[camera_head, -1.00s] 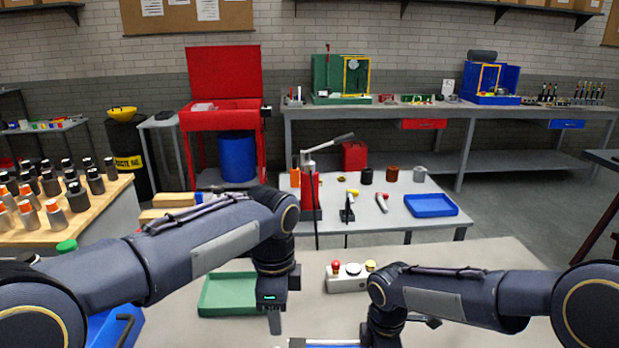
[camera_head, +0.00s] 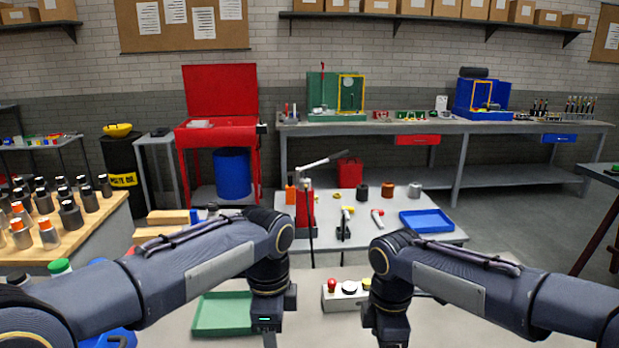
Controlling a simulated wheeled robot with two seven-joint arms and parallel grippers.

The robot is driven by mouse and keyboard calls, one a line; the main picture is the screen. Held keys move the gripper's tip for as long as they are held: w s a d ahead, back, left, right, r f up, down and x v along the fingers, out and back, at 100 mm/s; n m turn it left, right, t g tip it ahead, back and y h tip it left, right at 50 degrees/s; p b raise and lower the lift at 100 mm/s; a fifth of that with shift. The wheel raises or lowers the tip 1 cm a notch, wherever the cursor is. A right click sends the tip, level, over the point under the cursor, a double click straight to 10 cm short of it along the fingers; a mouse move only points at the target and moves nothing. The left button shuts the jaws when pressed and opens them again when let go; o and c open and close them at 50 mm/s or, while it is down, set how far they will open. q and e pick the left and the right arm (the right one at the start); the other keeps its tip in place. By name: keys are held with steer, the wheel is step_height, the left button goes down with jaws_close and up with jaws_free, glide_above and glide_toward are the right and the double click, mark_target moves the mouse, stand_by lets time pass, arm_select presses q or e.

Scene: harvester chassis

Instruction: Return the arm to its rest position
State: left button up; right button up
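My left arm comes in from the left, bent at the elbow, with its wrist pointing down over the front table. The body of my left gripper (camera_head: 267,322) shows beside the right edge of the green tray (camera_head: 222,314); its fingertips are cut off by the bottom edge. My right arm comes in from the right, and its wrist also points down. My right gripper (camera_head: 393,338) is mostly below the picture, so its fingers are hidden. Nothing is visible in either gripper.
A button box (camera_head: 345,294) stands on the front table (camera_head: 320,325) between my arms, close to my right wrist. A blue container (camera_head: 110,338) is at lower left. Behind, a small table holds a red press (camera_head: 305,207) and a blue tray (camera_head: 427,221).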

steer(key=shift+r, duration=0.5)
steer(key=shift+s+d+r, duration=0.1)
steer(key=shift+d+r, duration=0.05)
steer(key=shift+r, duration=0.1)
arm_select(q)
steer(key=s+a+r+n+t+h, duration=0.2)
steer(key=s+a+n+h, duration=0.1)
steer(key=s+a+n, duration=0.65)
arm_select(e)
steer(key=s+d+r+m+t+y, duration=0.2)
steer(key=s+d+r+m, duration=0.1)
steer(key=s+d+m, duration=0.45)
arm_select(q)
steer(key=s+a+f+n+t, duration=0.1)
steer(key=s+a+f+n, duration=0.1)
steer(key=s+n, duration=0.3)
steer(key=s+a+f+n+t+p, duration=0.1)
steer(key=s+a+f+n+t, duration=0.1)
steer(key=s+n, duration=0.3)
steer(key=shift+s+a+f+t+h+p, duration=0.3)
steer(key=shift+s+f+h, duration=0.15)
steer(key=shift+s, duration=0.45)
arm_select(e)
steer(key=s+f+m+t+y, duration=0.1)
steer(key=s+f+m+t, duration=0.2)
steer(key=s+m, duration=0.9)
steer(key=shift+s+a+f+t+y, duration=0.15)
steer(key=shift+s+a+t+y, duration=0.2)
steer(key=shift+s, duration=0.45)
